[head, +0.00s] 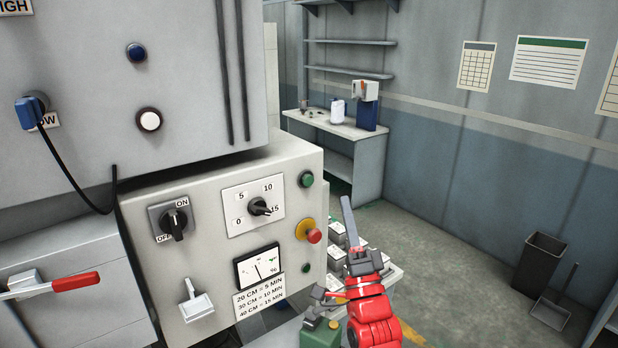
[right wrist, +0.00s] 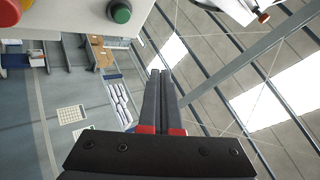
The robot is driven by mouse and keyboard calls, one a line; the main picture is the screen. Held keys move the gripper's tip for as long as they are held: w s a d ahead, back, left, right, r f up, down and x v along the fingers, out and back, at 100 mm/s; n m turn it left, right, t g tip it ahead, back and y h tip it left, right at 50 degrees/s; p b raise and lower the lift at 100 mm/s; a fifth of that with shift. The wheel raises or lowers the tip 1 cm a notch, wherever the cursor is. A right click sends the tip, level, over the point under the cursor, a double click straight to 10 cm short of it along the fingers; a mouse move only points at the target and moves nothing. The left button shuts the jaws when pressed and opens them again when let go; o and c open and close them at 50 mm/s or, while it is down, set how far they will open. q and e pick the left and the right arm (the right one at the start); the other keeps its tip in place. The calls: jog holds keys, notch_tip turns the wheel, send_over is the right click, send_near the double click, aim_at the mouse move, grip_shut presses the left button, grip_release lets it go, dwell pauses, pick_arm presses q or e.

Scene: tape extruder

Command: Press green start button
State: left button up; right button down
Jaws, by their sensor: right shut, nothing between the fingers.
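A round green button (head: 307,179) sits near the upper right edge of the grey control panel (head: 210,265). It also shows at the top left of the right wrist view (right wrist: 120,12). My right gripper (head: 346,200) is shut and empty, its fingers pointing up, to the right of and slightly below the button in the head view. In the right wrist view the closed fingers (right wrist: 160,74) are apart from the button, which is unobstructed. A smaller, darker green spot (head: 307,267) is lower on the panel. My left gripper is not in view.
A red mushroom button on a yellow base (head: 312,234) sits below the green button. The panel also holds an ON/OFF switch (head: 172,221), a dial (head: 259,207) and a gauge (head: 257,266). A workbench (head: 335,127) and a bin (head: 540,262) stand farther back.

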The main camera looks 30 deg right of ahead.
aim_at(308, 180)
jog(key=w, duration=0.9)
jog(key=shift+a+h, duration=0.3)
jog(key=shift+f, duration=0.1)
dwell(1.8)
jog(key=shift+w+b, duration=0.35)
jog(key=shift+w, duration=0.05)
